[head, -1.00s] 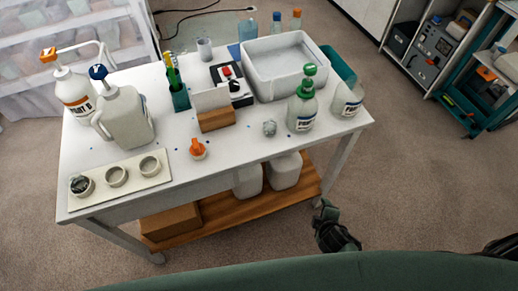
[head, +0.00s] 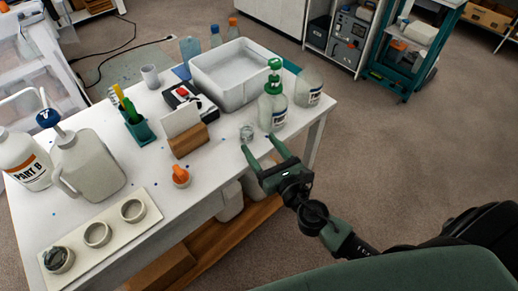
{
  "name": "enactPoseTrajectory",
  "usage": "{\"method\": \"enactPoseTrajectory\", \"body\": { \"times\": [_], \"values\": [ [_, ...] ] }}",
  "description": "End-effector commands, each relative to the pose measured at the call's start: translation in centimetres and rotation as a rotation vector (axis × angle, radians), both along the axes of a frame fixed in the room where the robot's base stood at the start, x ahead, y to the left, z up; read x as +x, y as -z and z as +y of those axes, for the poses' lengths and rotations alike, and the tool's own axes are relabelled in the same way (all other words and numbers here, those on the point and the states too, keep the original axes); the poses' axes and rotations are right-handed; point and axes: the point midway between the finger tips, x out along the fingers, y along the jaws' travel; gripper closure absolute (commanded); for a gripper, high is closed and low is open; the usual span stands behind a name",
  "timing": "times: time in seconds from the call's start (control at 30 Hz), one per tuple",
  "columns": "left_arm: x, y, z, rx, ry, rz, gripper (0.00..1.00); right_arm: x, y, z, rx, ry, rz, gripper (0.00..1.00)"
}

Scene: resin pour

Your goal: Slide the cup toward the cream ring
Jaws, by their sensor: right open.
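A small clear cup (head: 246,133) stands on the white table near its front edge, left of the green-topped pump bottle. My right gripper (head: 258,146) is open and empty, its fingers pointing at the table edge just in front of the cup. The left fingertip looks close to the cup; I cannot tell whether it touches. I cannot tell which is the cream ring. My left gripper is not in view.
The white table (head: 215,180) has free room between cup and board, apart from an orange-capped item (head: 181,176) and a wooden card holder (head: 188,141). The green-topped bottle (head: 272,108) stands close right of the cup. Large jugs (head: 90,165) stand at the left.

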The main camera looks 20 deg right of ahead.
Motion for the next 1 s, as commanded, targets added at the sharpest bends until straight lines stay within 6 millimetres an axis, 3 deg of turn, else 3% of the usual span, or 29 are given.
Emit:
{"method": "enactPoseTrajectory", "body": {
  "times": [0.47, 1.0],
  "values": [
    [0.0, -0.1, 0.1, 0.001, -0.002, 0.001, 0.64, 0.4, 0.0, 0.4, -0.042, -0.017, -0.007, 0.34],
    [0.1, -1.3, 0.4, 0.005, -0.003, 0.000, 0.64, 7.2, 0.0, 1.4, -0.040, -0.018, -0.007, 0.34]
  ]
}}
